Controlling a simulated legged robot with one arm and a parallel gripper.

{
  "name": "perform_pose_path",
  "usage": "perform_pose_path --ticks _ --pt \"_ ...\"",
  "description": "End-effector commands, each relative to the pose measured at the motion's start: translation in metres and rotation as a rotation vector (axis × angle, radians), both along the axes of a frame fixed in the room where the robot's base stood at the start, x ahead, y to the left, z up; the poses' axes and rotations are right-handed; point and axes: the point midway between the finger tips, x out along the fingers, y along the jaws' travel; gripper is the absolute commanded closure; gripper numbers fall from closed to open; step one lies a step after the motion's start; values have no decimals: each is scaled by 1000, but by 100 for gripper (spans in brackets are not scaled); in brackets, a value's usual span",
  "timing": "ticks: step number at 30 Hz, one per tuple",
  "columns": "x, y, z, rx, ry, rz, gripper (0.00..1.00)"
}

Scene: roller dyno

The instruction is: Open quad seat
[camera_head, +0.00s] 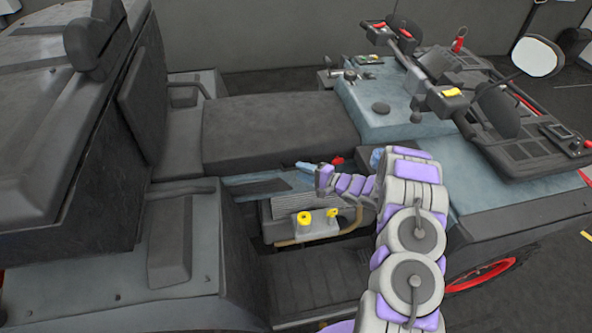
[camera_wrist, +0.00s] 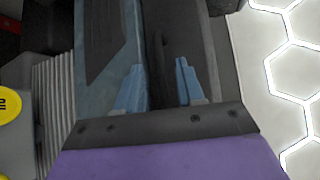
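The quad seat (camera_head: 275,128) is a long dark cushion lying flat across the middle of the quad in the head view. My gripper (camera_head: 305,166) is beside the seat's near lower edge, close to the blue-grey body panel. In the wrist view my gripper (camera_wrist: 160,78) shows two blue fingers spread apart with a gap between them. A dark strip lies beyond and between the fingers; I cannot tell whether it is the seat's edge or whether the fingers touch it. No latch can be made out.
Yellow caps (camera_head: 304,219) sit on the engine below the seat. A dark backrest and rear box (camera_head: 70,140) stand at the left. The handlebar (camera_head: 410,60) and a round mirror (camera_head: 537,57) rise at the right. A black footwell (camera_head: 315,288) lies below.

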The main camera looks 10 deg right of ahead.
Motion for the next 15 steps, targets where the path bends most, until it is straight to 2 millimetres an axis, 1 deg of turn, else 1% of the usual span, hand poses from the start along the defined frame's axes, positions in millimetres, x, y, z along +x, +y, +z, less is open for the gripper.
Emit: perform_pose_path --ticks 3,10,12,15 --pt "10 7 -3 1 -3 -2 62" --pt "18 28 -3 -13 -1 -1 62" --pt "18 31 -3 -17 -1 -1 62" --pt "17 30 -3 -16 -1 -1 62"
